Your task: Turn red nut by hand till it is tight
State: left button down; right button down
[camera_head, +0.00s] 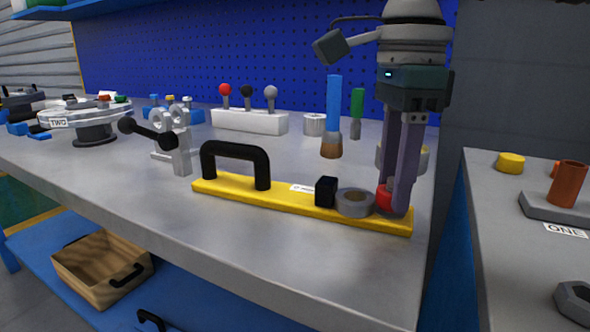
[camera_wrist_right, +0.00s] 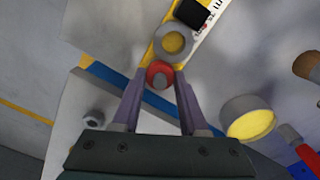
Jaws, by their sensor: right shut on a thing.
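The red nut (camera_head: 384,198) sits near the right end of a yellow bar (camera_head: 280,202) on the grey bench. In the right wrist view the red nut (camera_wrist_right: 158,74) lies between my fingertips, with a grey stud end in its middle. My right gripper (camera_head: 394,204) points straight down and is shut on the red nut; its fingers hide part of it in the head view. A grey ring (camera_head: 355,203) is beside the nut on the bar, and a black block (camera_head: 326,191) stands left of the ring. My left gripper is not in view.
A black handle (camera_head: 235,150) rises from the bar's left part. Behind stand a blue-handled brush (camera_head: 333,110), a green-handled tool (camera_head: 357,105) and a white base with knobbed levers (camera_head: 250,121). The bench front is clear. Another table (camera_head: 500,220) stands right, across a gap.

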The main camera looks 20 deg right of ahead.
jog(key=shift+m, duration=0.4)
jog(key=m+p, duration=0.2)
jog(key=shift+r+m, duration=0.15)
jog(key=shift+m, duration=0.15)
jog(key=m+p, duration=0.2)
jog(key=m, duration=0.3)
jog(key=shift+m, duration=0.3)
jog(key=shift+c, duration=2.2)
grip_release()
